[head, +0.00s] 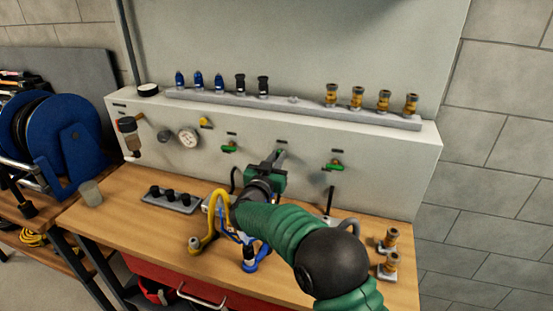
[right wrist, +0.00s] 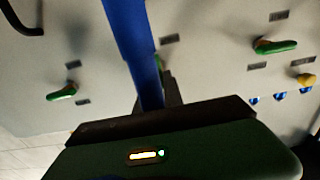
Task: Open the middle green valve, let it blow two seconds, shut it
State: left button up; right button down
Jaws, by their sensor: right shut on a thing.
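Three green valves sit in a row on the grey panel. The left green valve (head: 229,149) and right green valve (head: 333,166) have roughly horizontal handles; they also show in the upside-down right wrist view, the left one (right wrist: 275,47) and the right one (right wrist: 62,93). The middle green valve (head: 280,154) is mostly hidden by my right gripper (head: 277,163), which is shut on its handle. In the right wrist view only a sliver of green (right wrist: 158,63) shows at the dark jaws. The handle's angle is hard to tell. My left gripper is out of view.
A blue hose (right wrist: 132,45) crosses close in front of the wrist camera. A yellow hose (head: 215,205) lies on the bench beside my right arm. A gauge (head: 188,138) is on the panel left; brass fittings (head: 389,262) stand at the bench's right end.

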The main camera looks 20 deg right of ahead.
dwell(0.4)
jog(key=shift+s+d+f+m+b, duration=0.15)
jog(key=shift+f+m+b, duration=0.15)
jog(key=shift+m+b, duration=2.25)
jog(key=shift+s+d+f+m+b, duration=0.1)
jog(key=shift+d+f+m+b, duration=0.2)
jog(key=shift+m+b, duration=2.25)
jog(key=shift+s+d+f+m+b, duration=0.1)
jog(key=shift+f+m+b, duration=0.25)
jog(key=shift+m+b, duration=2.2)
jog(key=m+p, duration=0.2)
jog(key=m, duration=0.1)
jog(key=shift+a+p, duration=0.1)
jog(key=shift+p, duration=0.2)
jog(key=c, duration=1.5)
grip_release()
jog(key=shift+r, duration=0.1)
jog(key=shift+o, duration=0.2)
jog(key=shift+r, duration=0.1)
